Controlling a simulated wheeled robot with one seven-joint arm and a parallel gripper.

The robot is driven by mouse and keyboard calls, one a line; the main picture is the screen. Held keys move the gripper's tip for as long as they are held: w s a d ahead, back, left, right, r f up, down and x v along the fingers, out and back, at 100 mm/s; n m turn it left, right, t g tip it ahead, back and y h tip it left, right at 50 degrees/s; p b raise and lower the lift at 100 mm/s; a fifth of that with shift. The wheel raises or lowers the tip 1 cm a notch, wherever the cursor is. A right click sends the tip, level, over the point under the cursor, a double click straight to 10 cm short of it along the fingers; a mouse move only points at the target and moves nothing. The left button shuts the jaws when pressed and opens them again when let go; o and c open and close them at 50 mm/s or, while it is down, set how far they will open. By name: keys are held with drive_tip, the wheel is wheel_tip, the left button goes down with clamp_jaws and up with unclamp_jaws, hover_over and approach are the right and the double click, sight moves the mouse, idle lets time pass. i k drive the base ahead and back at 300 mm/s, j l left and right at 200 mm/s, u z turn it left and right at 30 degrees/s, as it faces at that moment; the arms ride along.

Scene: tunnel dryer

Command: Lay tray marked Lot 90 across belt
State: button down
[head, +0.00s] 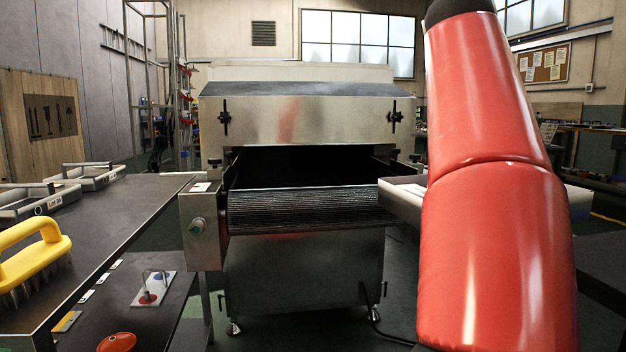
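The belt (300,209) is a dark ribbed band coming out of the dark mouth of the steel tunnel dryer (305,120). No tray lies on its visible part. A pale grey tray (402,198) shows at the right of the belt's end, mostly hidden behind my red arm. I see no label on it, and cannot tell whether it is held or resting. On the left table, a near tray (15,213) bears a tag that seems to read Lot 30, though it is small. Another tray (92,176) stands behind it. My gripper is hidden or out of frame.
The left table (150,198) also holds a yellow-handled brush (35,250). A lower shelf carries a white plate with coloured discs (153,289) and an orange object (117,342). A dark surface (600,240) lies at right.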

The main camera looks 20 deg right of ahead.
sight(335, 178)
drive_tip(key=i, duration=1.2)
